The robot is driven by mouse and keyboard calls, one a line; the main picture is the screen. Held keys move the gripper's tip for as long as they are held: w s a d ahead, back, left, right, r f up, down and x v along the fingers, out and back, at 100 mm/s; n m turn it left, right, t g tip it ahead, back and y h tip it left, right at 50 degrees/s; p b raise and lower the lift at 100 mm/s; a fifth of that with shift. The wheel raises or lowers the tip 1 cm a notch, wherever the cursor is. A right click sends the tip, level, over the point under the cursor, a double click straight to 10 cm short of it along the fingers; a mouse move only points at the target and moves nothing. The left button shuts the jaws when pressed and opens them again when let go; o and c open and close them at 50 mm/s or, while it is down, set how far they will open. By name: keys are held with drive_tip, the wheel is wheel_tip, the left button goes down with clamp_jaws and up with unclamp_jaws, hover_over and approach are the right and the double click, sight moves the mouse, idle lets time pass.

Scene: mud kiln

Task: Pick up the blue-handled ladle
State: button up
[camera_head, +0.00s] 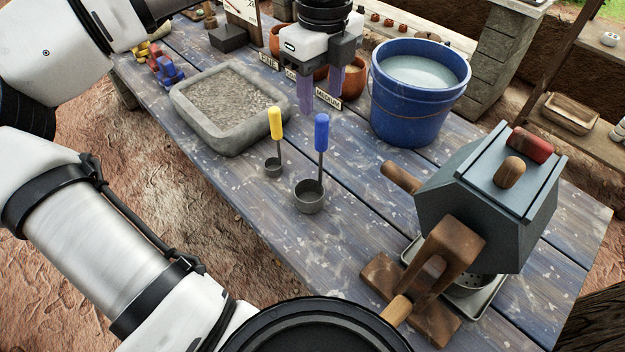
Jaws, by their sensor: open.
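The blue-handled ladle (321,133) stands upright on the blue-grey plank table, its blue handle on top and its dark metal cup (309,197) resting on the boards. A smaller ladle with a yellow handle (276,123) stands close to its left. My gripper (320,103) is above and behind the blue handle, pointing down. Its two purple-grey fingers are apart with nothing between them. The fingertips end near the height of the blue handle's top in the picture, and I see no contact.
A blue bucket (392,110) of pale liquid stands right of my gripper. A stone tray of grit (186,106) lies left. A grey hopper device (450,205) with wooden handles is at right front. Small labels and clay pots are behind the gripper. The table (262,225) is bare before the ladles.

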sight(321, 117)
wheel_tip(321, 117, down, 5)
drive_tip(key=shift+p, duration=0.3)
drive_tip(key=shift+w+f+p, duration=0.1)
drive_tip(key=shift+f+p, duration=0.85)
drive_tip(key=shift+f, duration=1.75)
clamp_jaws()
